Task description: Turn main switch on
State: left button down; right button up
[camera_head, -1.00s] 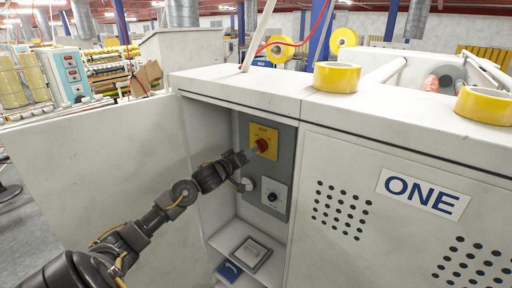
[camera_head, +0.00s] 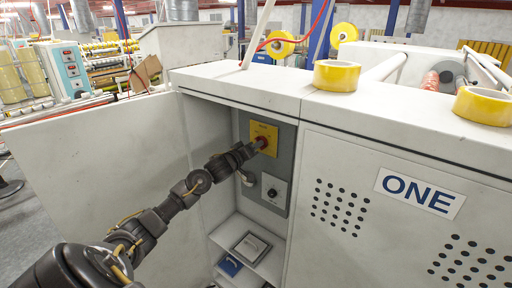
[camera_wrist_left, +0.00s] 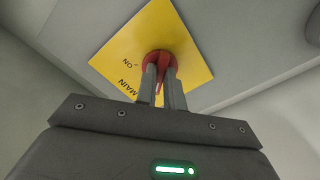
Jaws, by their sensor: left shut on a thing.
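The main switch is a red rotary knob (camera_wrist_left: 158,60) on a yellow plate (camera_head: 263,133) fixed to a grey panel inside the open cabinet. In the left wrist view the plate shows the words "ON" and "MAIN" and looks tilted. My left gripper (camera_wrist_left: 161,75) is at the knob, its two fingers shut on it from either side. In the head view the left gripper (camera_head: 258,147) reaches in from the left and covers part of the knob. My right gripper is not in view.
Below the plate is a second dial on a white plate (camera_head: 274,190). The open cabinet door (camera_head: 100,180) stands at the left. The front panel marked "ONE" (camera_head: 420,193) is at the right. Yellow tape rolls (camera_head: 337,76) lie on top.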

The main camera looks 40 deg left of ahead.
pick_arm(q)
jog(key=shift+m, duration=0.3)
jog(key=m+b, duration=0.4)
jog(key=m, duration=1.1)
jog(key=shift+b, duration=0.4)
jog(key=shift+m, duration=0.3)
jog(key=c, duration=1.5)
grip_release()
